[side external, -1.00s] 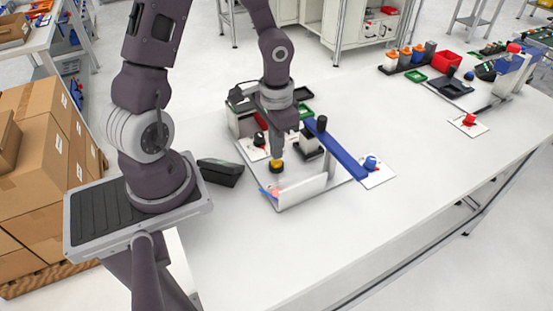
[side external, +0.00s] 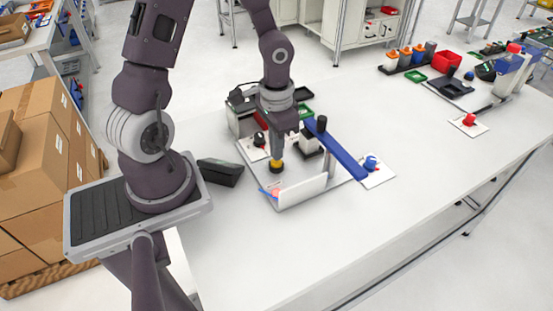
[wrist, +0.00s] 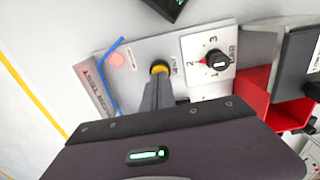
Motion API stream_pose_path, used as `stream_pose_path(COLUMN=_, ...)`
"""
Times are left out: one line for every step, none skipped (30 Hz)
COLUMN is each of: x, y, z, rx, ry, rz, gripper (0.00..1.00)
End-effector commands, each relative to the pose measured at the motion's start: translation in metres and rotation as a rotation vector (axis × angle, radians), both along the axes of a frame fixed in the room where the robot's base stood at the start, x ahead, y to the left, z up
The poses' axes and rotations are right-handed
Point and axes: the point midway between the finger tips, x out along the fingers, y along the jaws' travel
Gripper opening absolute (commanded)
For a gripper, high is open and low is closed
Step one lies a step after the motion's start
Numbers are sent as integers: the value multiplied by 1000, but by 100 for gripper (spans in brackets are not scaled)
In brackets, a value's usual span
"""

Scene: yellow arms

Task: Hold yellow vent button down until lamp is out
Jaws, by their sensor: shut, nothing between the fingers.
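The yellow vent button (side external: 276,167) stands on a black base on the grey panel, and its yellow top shows in the wrist view (wrist: 159,67). My gripper (side external: 277,158) is shut and empty, pointing down at the button. Its fingertips (wrist: 159,77) overlap the button's near edge and look to be on its top; how far it is pressed cannot be told. The round lamp (wrist: 116,59) glows pinkish red beside a blue strip; it also shows in the side view (side external: 276,193).
A dial (wrist: 216,60) with a red pointer sits beside the button. A red bin (wrist: 270,97) is close by. The table front is clear.

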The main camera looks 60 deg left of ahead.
Motion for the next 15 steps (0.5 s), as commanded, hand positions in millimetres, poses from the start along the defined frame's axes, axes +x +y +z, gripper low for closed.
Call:
stream_pose_path(x=0, y=0, z=-2, rx=0, ry=1, rz=0, gripper=0)
stream_pose_path(x=0, y=0, z=-3, rx=0, ry=1, rz=1, gripper=0)
stream_pose_path(x=0, y=0, z=-4, rx=0, ry=1, rz=1, gripper=0)
stream_pose_path(x=0, y=0, z=-5, rx=0, ry=1, rz=1, gripper=0)
stream_pose_path(x=0, y=0, z=-6, rx=0, ry=1, rz=0, gripper=0)
stream_pose_path(x=0, y=0, z=-7, rx=0, ry=1, rz=0, gripper=0)
stream_pose_path(x=0, y=0, z=-8, rx=0, ry=1, rz=-1, gripper=0)
stream_pose_path(x=0, y=0, z=-9, rx=0, ry=0, rz=-1, gripper=0)
stream_pose_path(x=0, y=0, z=-10, rx=0, ry=0, rz=-1, gripper=0)
stream_pose_path(x=0, y=0, z=-11, rx=0, ry=1, rz=0, gripper=0)
stream_pose_path(x=0, y=0, z=-12, rx=0, ry=1, rz=0, gripper=0)
stream_pose_path(x=0, y=0, z=-13, rx=0, ry=2, rz=0, gripper=0)
stream_pose_path(x=0, y=0, z=-14, rx=0, ry=2, rz=0, gripper=0)
stream_pose_path(x=0, y=0, z=-15, rx=0, ry=2, rz=0, gripper=0)
stream_pose_path(x=0, y=0, z=-16, rx=0, ry=1, rz=-1, gripper=0)
